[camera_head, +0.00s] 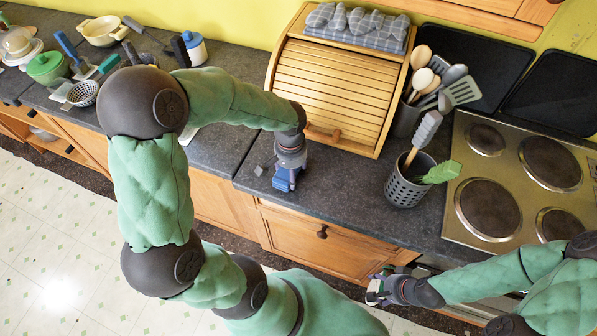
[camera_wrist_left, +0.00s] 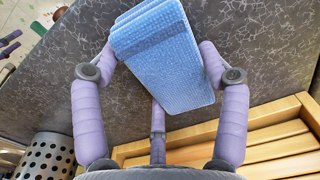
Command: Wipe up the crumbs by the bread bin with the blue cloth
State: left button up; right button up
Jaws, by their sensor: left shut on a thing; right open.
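The wooden bread bin (camera_head: 330,85) stands at the back of the dark counter, its slatted front down. Its slats also show at the lower right of the left wrist view (camera_wrist_left: 270,148). My left gripper (camera_head: 287,172) is just in front of the bin's left corner. It is shut on the blue cloth (camera_wrist_left: 165,55), a folded pad between its fingers. In the head view the cloth (camera_head: 283,184) is partly hidden by the gripper; whether it touches the counter is unclear. I cannot make out crumbs. My right gripper (camera_head: 378,290) is open and empty, below the counter's front edge.
A grey perforated utensil holder (camera_head: 408,188) stands right of the bin, near the steel hob (camera_head: 515,180). Pots and tools, including a green pot (camera_head: 47,68), crowd the far left. The counter front between my left gripper and the holder is clear.

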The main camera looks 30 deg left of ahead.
pick_arm(q)
jog(key=shift+s+a, duration=0.2)
jog(key=shift+a, duration=0.6)
jog(key=shift+r+p, duration=2.8)
jog(key=shift+r, duration=0.75)
